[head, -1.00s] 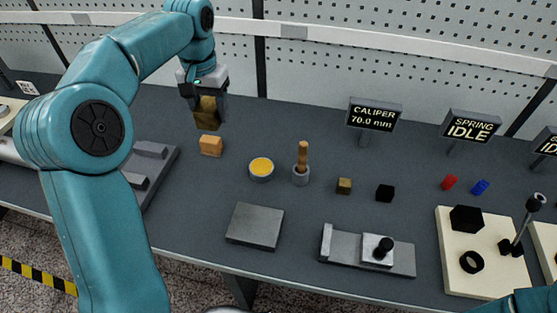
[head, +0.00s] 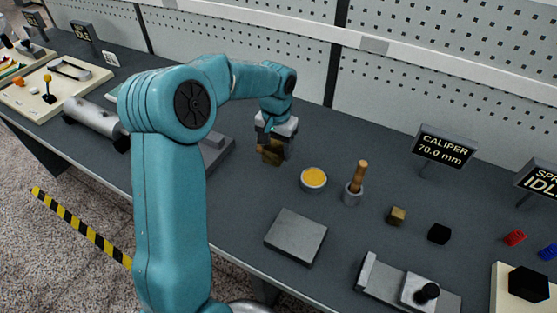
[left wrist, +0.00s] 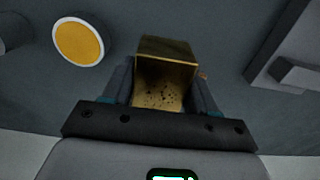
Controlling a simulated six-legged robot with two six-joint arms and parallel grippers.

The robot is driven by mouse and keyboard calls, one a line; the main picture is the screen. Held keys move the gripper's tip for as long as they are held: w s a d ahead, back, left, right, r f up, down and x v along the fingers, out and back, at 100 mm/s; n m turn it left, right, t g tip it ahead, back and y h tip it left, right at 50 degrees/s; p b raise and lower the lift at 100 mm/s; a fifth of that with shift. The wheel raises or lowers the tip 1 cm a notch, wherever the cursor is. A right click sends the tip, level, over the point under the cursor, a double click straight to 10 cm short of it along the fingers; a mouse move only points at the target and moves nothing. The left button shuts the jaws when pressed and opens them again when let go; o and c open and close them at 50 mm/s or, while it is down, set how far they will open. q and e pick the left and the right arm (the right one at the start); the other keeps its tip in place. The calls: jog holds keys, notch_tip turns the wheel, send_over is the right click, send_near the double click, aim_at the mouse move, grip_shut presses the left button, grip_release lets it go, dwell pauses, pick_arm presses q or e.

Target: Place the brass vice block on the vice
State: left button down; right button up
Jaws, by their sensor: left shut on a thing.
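The brass vice block (head: 270,152) is in my left gripper (head: 274,146), whose two fingers are shut on its sides. In the left wrist view the block (left wrist: 165,72) sits between the fingers (left wrist: 160,90). Gripper and block are just right of the vice (head: 217,155), a dark grey base with raised jaws, partly hidden behind my left arm. The vice (left wrist: 290,68) also shows at the upper right of the left wrist view, apart from the block. My right gripper is not in view.
A dish with yellow filling (head: 313,178) and a wooden-handled tool in a grey cup (head: 353,192) stand right of the gripper. A grey plate (head: 296,237), small brass cube (head: 397,215) and black cube (head: 439,233) lie farther right. An orange sliver (left wrist: 203,75) shows behind a finger.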

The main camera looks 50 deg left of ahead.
aim_at(277, 169)
pick_arm(q)
jog(key=shift+w+f, duration=0.2)
jog(key=shift+f, duration=2.55)
jog(key=shift+f, duration=0.1)
jog(key=shift+c, duration=1.6)
grip_release()
